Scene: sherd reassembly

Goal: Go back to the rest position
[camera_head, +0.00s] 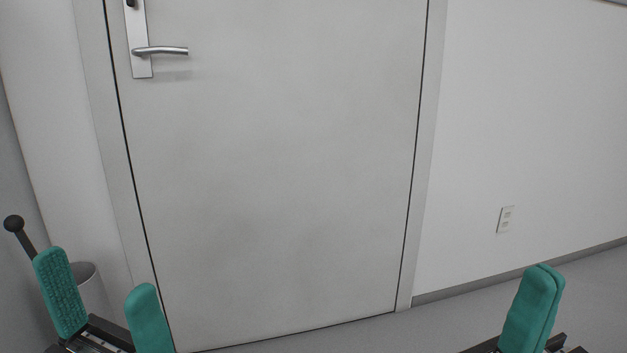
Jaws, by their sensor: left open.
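My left gripper (97,272) is at the lower left of the head view. Its two teal finger pads stand well apart, and nothing shows between them. My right gripper (541,272) is at the lower right. Its two teal pads lie against each other with no object visible between them. Both grippers point up in the picture, and my arms behind them are mostly cut off by the bottom edge. No sherds or table show in this view.
A closed grey door (280,170) with a metal lever handle (160,50) fills the middle. A pale round bin (92,288) stands behind my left gripper, near a dark ball-topped rod (14,224). A white wall (530,120) with an outlet (505,219) is right. Bare floor (400,335) shows between the grippers.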

